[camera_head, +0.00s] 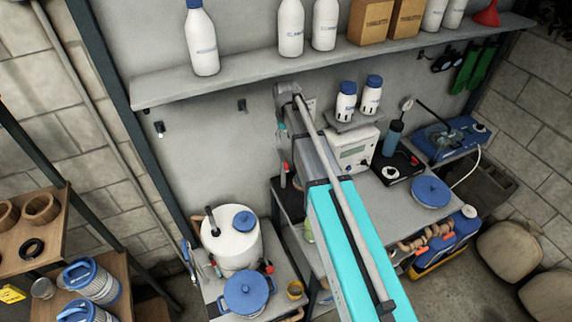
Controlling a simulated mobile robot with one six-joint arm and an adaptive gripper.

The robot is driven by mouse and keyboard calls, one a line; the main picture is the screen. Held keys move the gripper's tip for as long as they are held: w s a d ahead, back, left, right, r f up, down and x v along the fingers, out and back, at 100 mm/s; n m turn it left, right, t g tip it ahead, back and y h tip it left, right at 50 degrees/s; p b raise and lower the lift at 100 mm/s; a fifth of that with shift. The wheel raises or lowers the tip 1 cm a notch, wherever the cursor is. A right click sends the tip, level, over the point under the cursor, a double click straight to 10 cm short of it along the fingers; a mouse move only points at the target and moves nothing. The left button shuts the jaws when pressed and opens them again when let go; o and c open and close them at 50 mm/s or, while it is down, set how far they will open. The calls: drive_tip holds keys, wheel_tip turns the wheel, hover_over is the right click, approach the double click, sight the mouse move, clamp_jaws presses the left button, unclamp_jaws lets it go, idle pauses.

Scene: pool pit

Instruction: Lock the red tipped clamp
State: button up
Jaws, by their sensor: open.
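A white round tank (232,247) with a blue cap stands at the lower middle, left of my arm. A small red tip (267,266) shows low at the tank's right side, and it looks like the red tipped clamp. Its body is too small to make out, and I cannot tell whether it is locked. A black-tipped handle (211,222) stands up at the tank's left side. My cyan and grey arm reaches up across the middle, above the bench. Its wrist is near the wall, and my gripper's fingers cannot be made out behind it.
A blue-lidded pot (247,291) stands just in front of the tank. A white instrument box (352,150) and a blue device (450,138) are on the right bench. A long shelf (160,89) with bottles crosses the wall. A wooden rack (35,240) stands at left.

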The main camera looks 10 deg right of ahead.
sight(286, 164)
drive_tip(key=shift+f+b, duration=6.5)
drive_tip(key=shift+f, duration=0.1)
drive_tip(key=shift+c, duration=0.3)
clamp_jaws()
